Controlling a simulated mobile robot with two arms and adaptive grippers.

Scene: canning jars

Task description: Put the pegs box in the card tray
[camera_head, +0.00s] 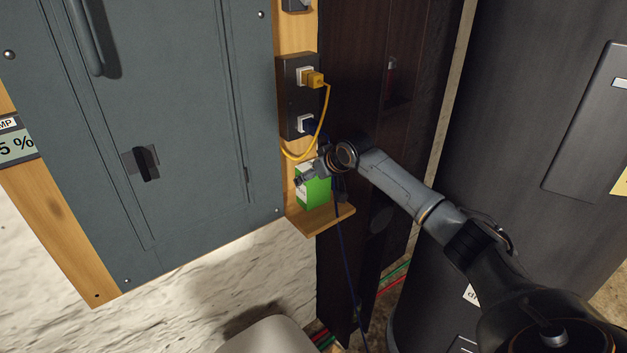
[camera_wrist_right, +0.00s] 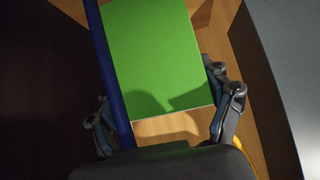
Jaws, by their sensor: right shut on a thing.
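A green and white box (camera_head: 315,192), which I take to be the pegs box, is at a small wooden ledge (camera_head: 328,218) beside the grey cabinet. I cannot tell whether it rests on the ledge or is just above it. My right gripper (camera_head: 322,168) is shut on it from above and the right. In the right wrist view the box's plain green face (camera_wrist_right: 155,55) lies between the fingers of my right gripper (camera_wrist_right: 167,120). A blue cable (camera_wrist_right: 108,75) runs along its left side. I cannot make out a card tray. My left gripper is not in view.
A grey cabinet (camera_head: 185,130) fills the left. A socket panel (camera_head: 296,90) with a yellow cable (camera_head: 325,112) is just above the box. A blue cable hangs past the ledge.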

